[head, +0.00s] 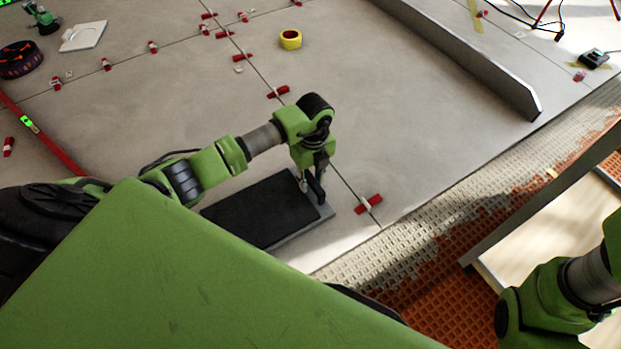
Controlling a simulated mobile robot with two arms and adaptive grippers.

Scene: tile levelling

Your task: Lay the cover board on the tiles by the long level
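The cover board (262,211), a flat black panel with a grey edge, is low over or on the grey tiles in the lower middle; I cannot tell whether it touches them. My green body hides its near left part. My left gripper (313,192) points down at the board's right end, with its fingers at the edge. Whether they are closed on it is not clear. The long level (42,138), a red bar with a green vial, lies on the tiles at the left. Only links of my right arm show at the lower right; its gripper is out of view.
Red levelling wedges (369,204) stand along the tile joints. A yellow tape roll (290,40) sits farther back. A long grey straightedge (480,62) lies at the upper right. Trowelled adhesive and orange matting (462,240) border the tiles. The middle tiles are mostly clear.

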